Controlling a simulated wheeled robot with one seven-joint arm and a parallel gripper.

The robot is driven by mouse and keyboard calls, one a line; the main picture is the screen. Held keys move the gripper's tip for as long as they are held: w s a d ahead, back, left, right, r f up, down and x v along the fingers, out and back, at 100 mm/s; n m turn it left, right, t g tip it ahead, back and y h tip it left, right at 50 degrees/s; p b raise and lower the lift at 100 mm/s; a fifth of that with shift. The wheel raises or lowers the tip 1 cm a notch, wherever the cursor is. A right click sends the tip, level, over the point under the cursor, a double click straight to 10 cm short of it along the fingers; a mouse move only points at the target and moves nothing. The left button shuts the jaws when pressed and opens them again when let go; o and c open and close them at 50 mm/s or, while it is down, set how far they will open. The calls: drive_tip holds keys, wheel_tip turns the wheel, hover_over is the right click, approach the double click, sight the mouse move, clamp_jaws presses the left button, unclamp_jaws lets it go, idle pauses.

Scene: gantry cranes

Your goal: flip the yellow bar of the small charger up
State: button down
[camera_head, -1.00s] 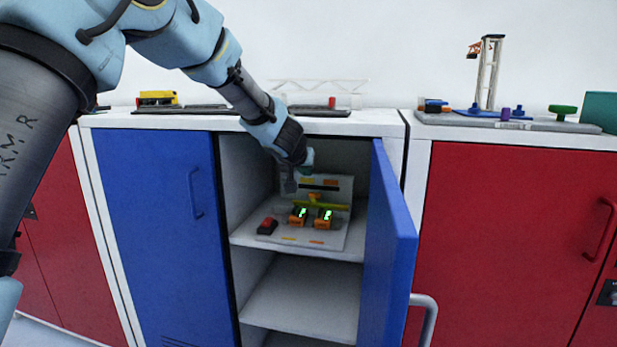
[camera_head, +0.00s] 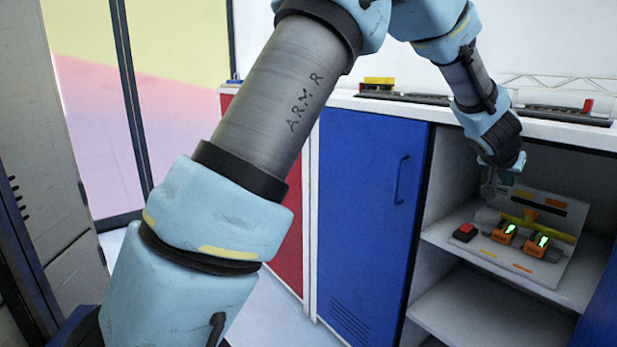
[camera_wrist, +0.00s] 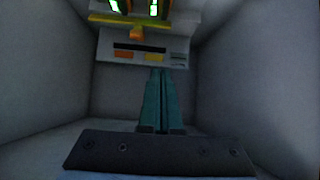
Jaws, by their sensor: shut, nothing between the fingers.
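The small charger (camera_head: 540,272) is a pale panel with an upright back plate on the upper shelf of the open cabinet. Its yellow bar (camera_head: 558,235) lies low across the panel, behind two orange batteries (camera_head: 503,232) with green displays. An orange tab stands at the bar's middle. The bar also shows near the top of the wrist view (camera_wrist: 105,20). My gripper (camera_head: 489,190) is shut and empty, above and left of the bar near the back plate. In the wrist view its teal fingers (camera_wrist: 159,72) overlap the plate's edge; contact cannot be told.
A red button (camera_head: 466,231) sits left of the batteries. Cabinet walls enclose the charger closely, with a lower shelf (camera_head: 490,310) empty below. A shut blue door (camera_head: 365,215) is at left, the open door's edge (camera_head: 603,315) at right. Track models lie on the countertop (camera_head: 440,108).

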drive_tip(key=w+a+f+n+y, duration=0.1)
drive_tip(key=w+a+f, duration=0.1)
drive_tip(key=a, duration=0.8)
drive_tip(key=w+a+f+n+y, duration=0.1)
drive_tip(key=w+a+n+y, duration=0.1)
drive_tip(key=a, duration=0.7)
drive_tip(key=w+a+f+n+y, duration=0.1)
drive_tip(key=w+a+f, duration=0.1)
drive_tip(key=a, duration=0.8)
drive_tip(key=s+a+f+n+g+y, duration=0.1)
drive_tip(key=s+a+f+n+y, duration=0.1)
drive_tip(key=s+a, duration=0.5)
drive_tip(key=s+a+f+n+g+y, duration=0.1)
drive_tip(key=s+a+f+n+g, duration=0.1)
drive_tip(key=a, duration=1)
drive_tip(key=s+a+f+n+g+y, duration=0.1)
drive_tip(key=s+a+f+n+y, duration=0.1)
drive_tip(key=s+a, duration=0.5)
wheel_tip(320, 180, up, 13)
drive_tip(key=w+a+p, duration=0.2)
drive_tip(key=p, duration=1)
drive_tip(key=shift+a+f, duration=0.2)
drive_tip(key=shift+a, duration=0.05)
